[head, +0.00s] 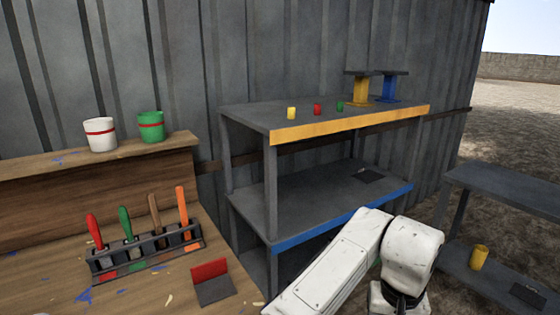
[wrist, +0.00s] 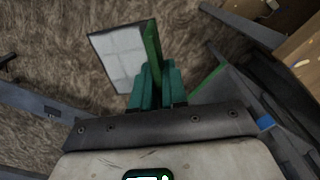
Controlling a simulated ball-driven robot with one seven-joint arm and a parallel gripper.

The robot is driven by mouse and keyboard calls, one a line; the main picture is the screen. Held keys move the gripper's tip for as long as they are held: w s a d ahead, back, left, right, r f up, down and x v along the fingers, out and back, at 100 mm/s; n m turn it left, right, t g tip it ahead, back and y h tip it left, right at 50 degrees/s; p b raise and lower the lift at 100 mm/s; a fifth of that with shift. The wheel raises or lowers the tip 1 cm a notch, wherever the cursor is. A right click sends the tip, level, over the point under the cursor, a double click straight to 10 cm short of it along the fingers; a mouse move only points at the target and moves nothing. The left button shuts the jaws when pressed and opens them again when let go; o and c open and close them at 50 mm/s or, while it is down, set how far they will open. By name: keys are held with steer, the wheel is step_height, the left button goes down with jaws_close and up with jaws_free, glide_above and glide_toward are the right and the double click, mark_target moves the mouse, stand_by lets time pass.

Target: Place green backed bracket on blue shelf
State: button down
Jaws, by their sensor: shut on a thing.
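In the wrist view the green backed bracket (wrist: 120,58) shows a pale grey plate with a green back along its right edge. My gripper (wrist: 154,74), with teal fingers, is shut on the green back and holds the bracket above brown ground. In the head view my white arm reaches across the lower middle, and my gripper and the bracket are out of sight there. The blue shelf (head: 310,198) is the lower, blue-edged level of the grey rack. A small dark plate (head: 370,175) lies near its back right; the rest looks clear.
The yellow-edged top shelf (head: 345,125) carries small cups and two stands. A wooden bench (head: 60,285) at left holds a tool rack (head: 150,257) and a red backed bracket (head: 212,284). A low grey rack (head: 510,190) with a yellow cup (head: 478,257) stands at right.

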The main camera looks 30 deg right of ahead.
steer(key=w+a+f+n, duration=0.5)
steer(key=a, duration=0.4)
steer(key=w+a+f+n, duration=0.4)
steer(key=w+a+f, duration=0.1)
steer(key=a, duration=0.3)
step_height(320, 180, down, 10)
steer(key=s, duration=0.2)
steer(key=shift+s+a+r+p, duration=0.15)
steer(key=shift+s+a+p, duration=0.1)
steer(key=shift+a+p, duration=0.1)
steer(key=shift+a, duration=0.1)
